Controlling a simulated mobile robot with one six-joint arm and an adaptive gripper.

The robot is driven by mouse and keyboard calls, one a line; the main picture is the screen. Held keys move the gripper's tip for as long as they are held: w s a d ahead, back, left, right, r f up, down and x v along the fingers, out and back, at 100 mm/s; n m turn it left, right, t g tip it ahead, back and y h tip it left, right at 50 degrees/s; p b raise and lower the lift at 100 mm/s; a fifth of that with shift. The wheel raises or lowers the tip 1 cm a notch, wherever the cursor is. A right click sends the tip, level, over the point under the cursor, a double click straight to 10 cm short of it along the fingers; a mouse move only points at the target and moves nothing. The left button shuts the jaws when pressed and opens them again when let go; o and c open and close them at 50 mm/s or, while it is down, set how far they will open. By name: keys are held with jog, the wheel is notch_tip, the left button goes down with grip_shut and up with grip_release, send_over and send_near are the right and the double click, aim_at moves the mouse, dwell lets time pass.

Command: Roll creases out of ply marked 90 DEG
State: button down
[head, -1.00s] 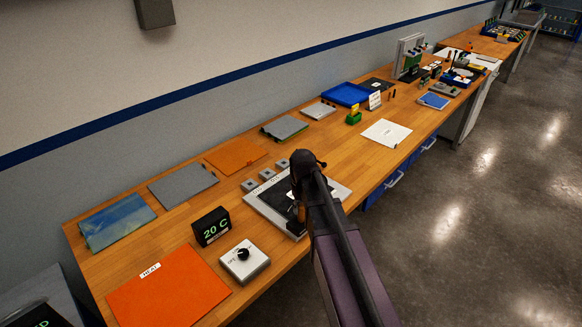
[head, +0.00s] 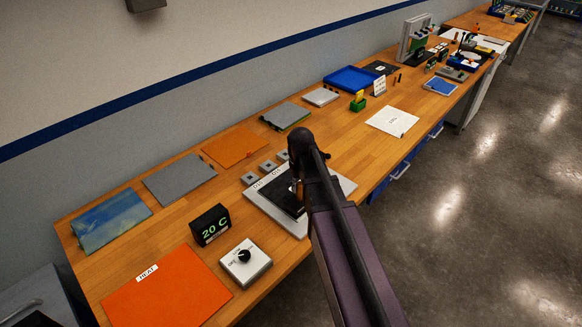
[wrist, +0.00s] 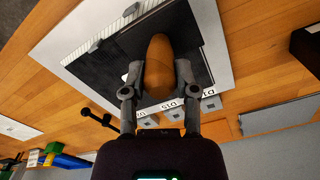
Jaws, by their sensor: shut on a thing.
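My gripper (wrist: 158,75) is shut on a brown, rounded, handle-like thing (wrist: 158,50), low over a black ply sheet (wrist: 100,62). What lies under the handle is hidden. The ply lies on a pale square plate (wrist: 62,40), which also shows in the head view (head: 345,187) with the black ply (head: 277,197) partly behind my arm. Small white labels at the plate's edge are partly readable, but I cannot read 90 DEG on any. Creases cannot be made out.
Small grey blocks (head: 268,167) stand behind the plate. A 20 C display (head: 210,225), a dial box (head: 245,262) and an orange HEAT mat (head: 165,290) are at left. A white sheet (head: 392,121) lies to the right, with bare bench between it and the plate.

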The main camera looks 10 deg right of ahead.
jog(key=shift+w+r, duration=0.15)
dwell(0.3)
notch_tip(320, 180, up, 5)
jog(key=w+a+p, duration=0.2)
jog(key=p, duration=0.3)
jog(key=shift+a, duration=0.3)
jog(key=shift+w+f, duration=0.15)
jog(key=shift+f, duration=0.05)
